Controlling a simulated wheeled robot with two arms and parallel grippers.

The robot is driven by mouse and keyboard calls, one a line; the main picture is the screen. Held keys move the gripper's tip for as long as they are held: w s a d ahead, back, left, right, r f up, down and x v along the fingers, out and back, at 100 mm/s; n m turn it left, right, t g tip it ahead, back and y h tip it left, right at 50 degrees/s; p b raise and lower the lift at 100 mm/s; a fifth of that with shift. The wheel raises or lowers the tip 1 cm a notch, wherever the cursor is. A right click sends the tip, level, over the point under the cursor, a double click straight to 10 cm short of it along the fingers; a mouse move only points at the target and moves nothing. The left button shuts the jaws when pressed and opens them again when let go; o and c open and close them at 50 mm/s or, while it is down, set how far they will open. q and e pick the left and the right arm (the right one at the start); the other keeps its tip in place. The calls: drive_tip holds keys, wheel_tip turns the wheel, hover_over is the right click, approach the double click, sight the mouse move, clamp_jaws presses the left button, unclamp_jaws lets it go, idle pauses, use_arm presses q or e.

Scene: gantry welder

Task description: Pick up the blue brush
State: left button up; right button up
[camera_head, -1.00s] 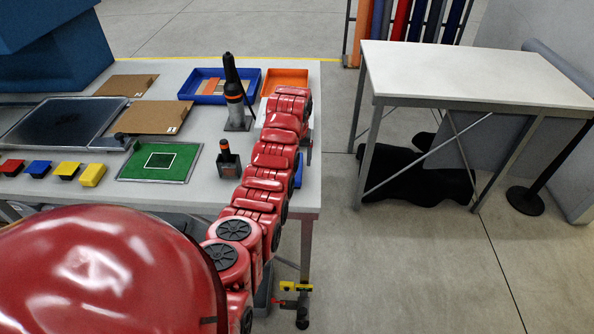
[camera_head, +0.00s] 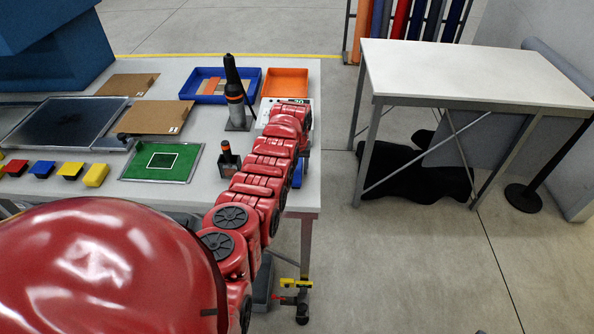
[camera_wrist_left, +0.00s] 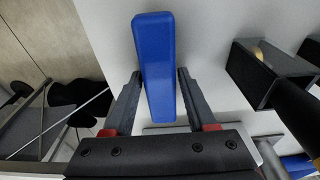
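The blue brush (camera_wrist_left: 160,60) lies on the light table and shows in the left wrist view as a long blue block. My left gripper (camera_wrist_left: 158,80) is open, with one dark finger on each side of the block's nearer part. A gap shows on the left side; the right finger is very close, and I cannot tell if it touches. In the head view, a small blue part (camera_head: 298,172) shows beside my red left arm near the table's right edge; the arm hides the rest and the gripper fingers. My right gripper is not in view.
A green board (camera_head: 162,162), blue tray (camera_head: 212,99) and orange tray (camera_head: 286,83) lie on the table. Floor is open to the right, before a white table (camera_head: 470,75).

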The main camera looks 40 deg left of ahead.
use_arm(q)
clamp_jaws()
drive_tip(key=shift+r, duration=0.1)
drive_tip(key=shift+r+b, duration=0.45)
drive_tip(key=shift+b, duration=0.05)
wheel_tip(320, 180, up, 2)
drive_tip(key=shift+s+r+b, duration=0.1)
drive_tip(key=shift+s+b, duration=0.05)
drive_tip(key=shift+b, duration=0.7)
drive_tip(key=shift+s+d, duration=0.15)
drive_tip(key=shift+s, duration=0.15)
drive_tip(key=shift+s+d+b, duration=0.25)
drive_tip(key=shift+s+b, duration=0.3)
drive_tip(key=shift+s, duration=0.3)
drive_tip(key=s+p, duration=0.2)
drive_tip(key=p, duration=0.1)
drive_tip(key=s+d+r+p, duration=0.1)
drive_tip(key=p, duration=0.2)
drive_tip(key=s+r+p, duration=0.1)
drive_tip(key=s+p, duration=0.1)
drive_tip(key=p, duration=0.1)
drive_tip(key=shift+s+d+r+p, duration=0.1)
drive_tip(key=shift+s+d+p, duration=0.2)
drive_tip(key=shift+s+d, duration=0.05)
drive_tip(key=s+d+p, duration=0.2)
drive_tip(key=s+p, duration=0.3)
drive_tip(key=s, duration=0.2)
drive_tip(key=shift+f+p, duration=0.3)
drive_tip(key=shift+p, duration=0.1)
